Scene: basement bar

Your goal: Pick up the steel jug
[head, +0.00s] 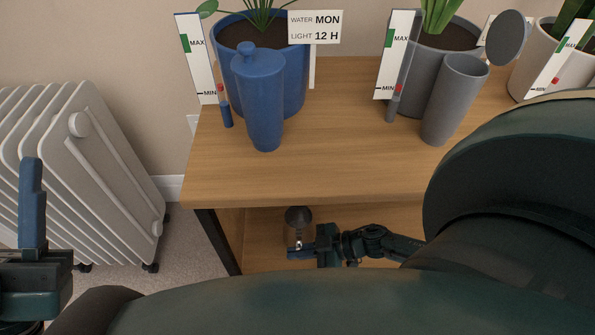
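A small grey vessel with a dark round top (298,214) stands on the lower shelf, under the tabletop's front edge. It looks like the steel jug, but its lower part is hidden behind my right gripper. My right gripper (299,246) reaches in from the right, its fingers in front of the vessel. Whether they touch it or are parted around it cannot be told from this side. My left gripper (32,203) points up at the far left, away from the shelf. Only one blue finger shows clearly, and I see nothing held.
The wooden tabletop (320,180) overhangs the lower shelf (262,240). On it stand a blue planter (293,85) with a lidded blue vessel (263,105), a grey planter (430,65) with a grey cylinder (455,100), and a white planter (535,55). A white radiator (90,170) stands left.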

